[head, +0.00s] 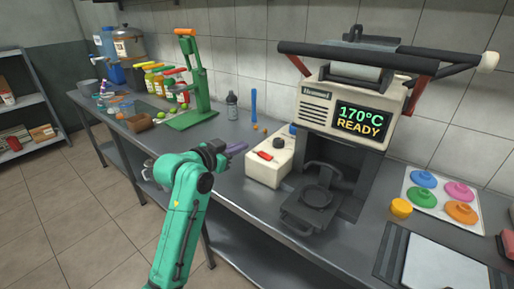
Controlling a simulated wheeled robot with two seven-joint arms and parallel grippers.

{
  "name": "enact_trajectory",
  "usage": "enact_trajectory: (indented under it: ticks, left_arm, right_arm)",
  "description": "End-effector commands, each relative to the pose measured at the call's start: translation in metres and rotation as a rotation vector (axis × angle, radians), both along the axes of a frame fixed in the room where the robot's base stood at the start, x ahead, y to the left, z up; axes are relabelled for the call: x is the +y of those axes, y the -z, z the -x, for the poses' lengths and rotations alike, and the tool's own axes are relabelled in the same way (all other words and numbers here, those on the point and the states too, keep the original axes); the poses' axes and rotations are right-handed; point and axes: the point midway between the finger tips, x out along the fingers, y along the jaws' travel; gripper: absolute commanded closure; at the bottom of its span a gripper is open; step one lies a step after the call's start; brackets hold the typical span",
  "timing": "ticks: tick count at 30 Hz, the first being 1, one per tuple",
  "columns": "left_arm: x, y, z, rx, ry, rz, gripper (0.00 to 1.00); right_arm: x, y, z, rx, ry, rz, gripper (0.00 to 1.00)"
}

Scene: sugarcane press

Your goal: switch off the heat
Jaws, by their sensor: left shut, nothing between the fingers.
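A cream heat press (318,105) stands on the steel counter. Its dark display (362,121) reads "170°C READY" in green and yellow. A cream control box (262,172) sits at its left, with a red switch (265,155) and a black knob (279,142) on top. My left gripper (240,148), at the end of a green arm, is shut and empty. It is left of the control box, pointing toward it and apparently not touching it. My right gripper is not in view.
A green lever press (202,80), sauce bottles (168,82), a grey bottle (232,106) and a blue stick (253,103) stand farther back. A shelf (40,110) stands at far left.

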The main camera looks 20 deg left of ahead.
Motion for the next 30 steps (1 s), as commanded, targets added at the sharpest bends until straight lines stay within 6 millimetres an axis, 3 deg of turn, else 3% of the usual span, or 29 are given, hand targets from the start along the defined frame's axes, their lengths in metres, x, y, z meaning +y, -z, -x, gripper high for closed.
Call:
enact_trajectory:
  ticks: [11,14,26,30]
  left_arm:
    - [-0.001,0.0,-0.004,-0.002,0.0,0.002,1.0]
    - [-0.006,0.002,-0.016,0.0,0.002,0.004,1.0]
    - [-0.034,0.022,-0.095,-0.001,0.002,0.002,1.0]
    - [-0.028,0.05,-0.094,0.002,0.0,0.003,1.0]
  right_arm:
    - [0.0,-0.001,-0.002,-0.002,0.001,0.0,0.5]
    - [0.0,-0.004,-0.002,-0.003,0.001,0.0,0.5]
    - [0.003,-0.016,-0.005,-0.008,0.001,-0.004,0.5]
    - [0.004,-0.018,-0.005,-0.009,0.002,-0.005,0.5]
